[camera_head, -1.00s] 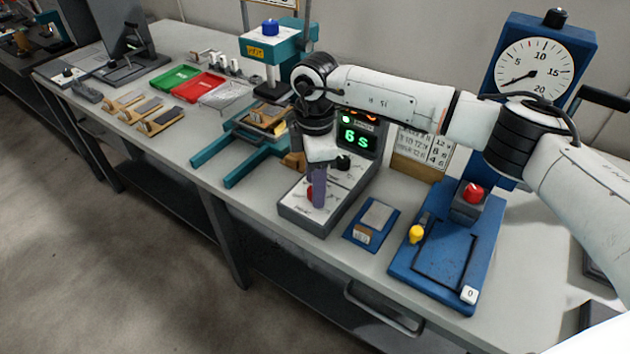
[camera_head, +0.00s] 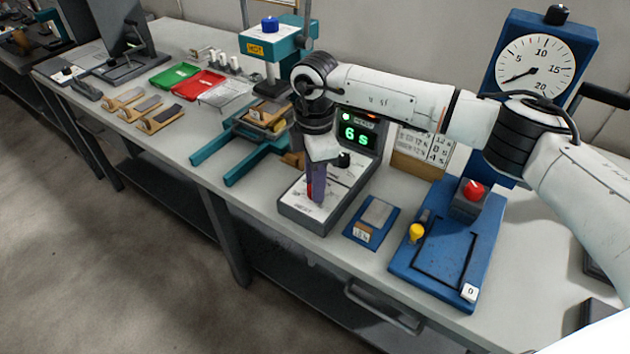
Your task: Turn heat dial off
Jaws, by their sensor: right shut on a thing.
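The grey control box (camera_head: 306,222) stands on the bench at mid-picture, with a green lit display (camera_head: 354,135) reading "6 s". A red dial (camera_head: 309,190) on its sloped top is mostly hidden by my right gripper (camera_head: 317,196). The gripper points down from above, its purple-grey fingers shut on the red dial. How far the dial is turned cannot be seen. A black knob (camera_head: 344,160) sits just behind, below the display. My left gripper is not in view.
A teal press (camera_head: 272,45) with a sliding frame stands to the left. A blue block (camera_head: 371,222) and a blue scale base (camera_head: 447,255) with a red knob (camera_head: 473,190) and yellow knob (camera_head: 416,232) stand to the right. A round gauge (camera_head: 538,67) rises behind.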

